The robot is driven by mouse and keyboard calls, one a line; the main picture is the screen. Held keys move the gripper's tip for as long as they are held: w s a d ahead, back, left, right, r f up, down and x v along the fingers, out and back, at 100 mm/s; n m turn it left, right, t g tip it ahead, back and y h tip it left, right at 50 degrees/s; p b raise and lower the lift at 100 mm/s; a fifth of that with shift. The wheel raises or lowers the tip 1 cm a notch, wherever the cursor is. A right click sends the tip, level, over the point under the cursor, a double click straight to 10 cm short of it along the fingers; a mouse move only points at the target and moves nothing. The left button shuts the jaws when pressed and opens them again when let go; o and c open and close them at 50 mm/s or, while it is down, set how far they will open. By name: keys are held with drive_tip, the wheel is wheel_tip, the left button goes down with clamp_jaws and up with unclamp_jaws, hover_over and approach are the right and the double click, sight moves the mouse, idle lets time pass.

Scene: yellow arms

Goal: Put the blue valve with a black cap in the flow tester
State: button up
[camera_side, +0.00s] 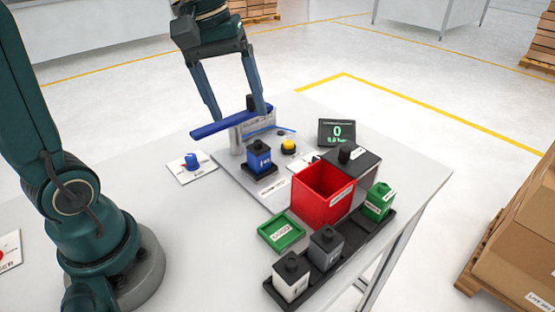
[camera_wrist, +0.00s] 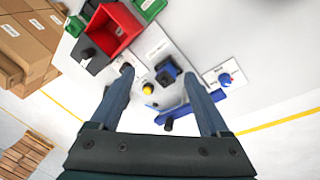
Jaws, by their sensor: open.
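The blue valve with a black cap (camera_side: 259,158) stands upright on a black seat on the flow tester's grey base plate (camera_side: 236,176). In the wrist view the valve (camera_wrist: 166,76) shows between my fingers, farther away. The tester has a long blue bar (camera_side: 215,127) with a black knob (camera_side: 251,102), raised on a grey stand behind the valve. My gripper (camera_side: 240,112) is open and empty, its fingers pointing down around the bar's knob end; contact cannot be told. It also shows in the wrist view (camera_wrist: 158,75). The display (camera_side: 337,132) reads 0.
A yellow button (camera_side: 288,146) is right of the valve. A blue knob (camera_side: 191,160) sits left.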

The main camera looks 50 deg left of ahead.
drive_tip(key=s+d+f+m+t+y, duration=0.1)
drive_tip(key=s+d+f+m+t, duration=0.2)
drive_tip(key=s+m, duration=0.5)
drive_tip(key=shift+s+d+f+m, duration=0.3)
drive_tip(key=shift+s+d+f, duration=0.1)
drive_tip(key=shift+s+f, duration=0.3)
drive_tip(key=shift+r, duration=0.1)
